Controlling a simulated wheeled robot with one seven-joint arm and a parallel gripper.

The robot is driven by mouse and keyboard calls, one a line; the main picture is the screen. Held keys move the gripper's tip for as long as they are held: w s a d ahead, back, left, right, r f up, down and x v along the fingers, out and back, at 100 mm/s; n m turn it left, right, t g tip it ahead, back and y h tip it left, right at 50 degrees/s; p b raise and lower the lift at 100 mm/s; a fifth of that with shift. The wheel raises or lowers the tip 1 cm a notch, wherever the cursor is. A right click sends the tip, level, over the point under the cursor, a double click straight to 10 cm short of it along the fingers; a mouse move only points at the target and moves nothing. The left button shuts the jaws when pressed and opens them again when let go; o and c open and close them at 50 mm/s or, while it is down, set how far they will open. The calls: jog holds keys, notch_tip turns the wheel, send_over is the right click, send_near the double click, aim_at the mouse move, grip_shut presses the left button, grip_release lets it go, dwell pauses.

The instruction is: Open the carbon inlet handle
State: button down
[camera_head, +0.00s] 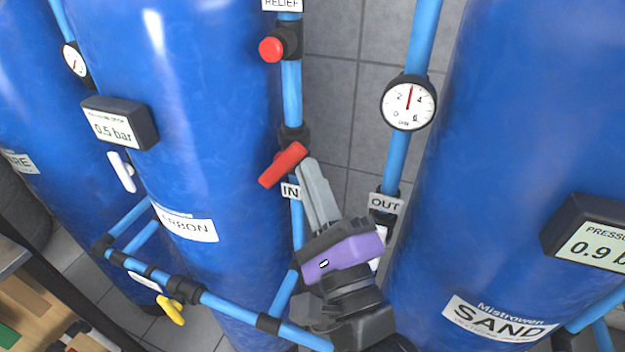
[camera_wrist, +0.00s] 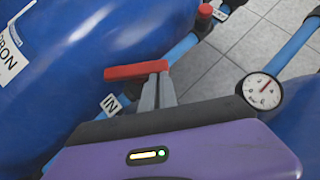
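The carbon inlet handle (camera_head: 283,165) is a red lever on the vertical blue pipe just above the "IN" label (camera_head: 291,191). It lies slanted across the pipe, its right end higher in the head view. In the wrist view the red handle (camera_wrist: 136,71) lies nearly level at the fingertips. My gripper (camera_head: 306,163) is beside the handle's right end, fingers pointing up at it. In the wrist view the grey fingers of my gripper (camera_wrist: 157,78) are close together, with no object visible between them. Whether the tips touch the handle is unclear.
The blue carbon tank (camera_head: 190,120) stands left and the sand tank (camera_head: 500,150) right. A pipe with a gauge (camera_head: 408,103) and an "OUT" label (camera_head: 386,204) runs right of my gripper. A red relief knob (camera_head: 271,49) is above; a yellow handle (camera_head: 171,311) is lower left.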

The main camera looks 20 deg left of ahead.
aim_at(294, 148)
jog(key=r+n+g+p, duration=0.1)
jog(key=n+p, duration=0.1)
jog(key=p, duration=0.1)
jog(key=r+n+g+p, duration=0.1)
jog(key=p, duration=0.3)
jog(key=shift+a+r+n+g+h, duration=0.3)
jog(key=shift+a+n+g, duration=0.1)
jog(key=shift+a+p, duration=0.2)
jog(key=shift+p, duration=0.4)
jog(key=shift+r, duration=0.15)
jog(key=shift+a+r+p, duration=0.15)
jog(key=shift+a+p, duration=0.1)
jog(key=shift+p, duration=0.5)
jog(key=shift+d, duration=0.1)
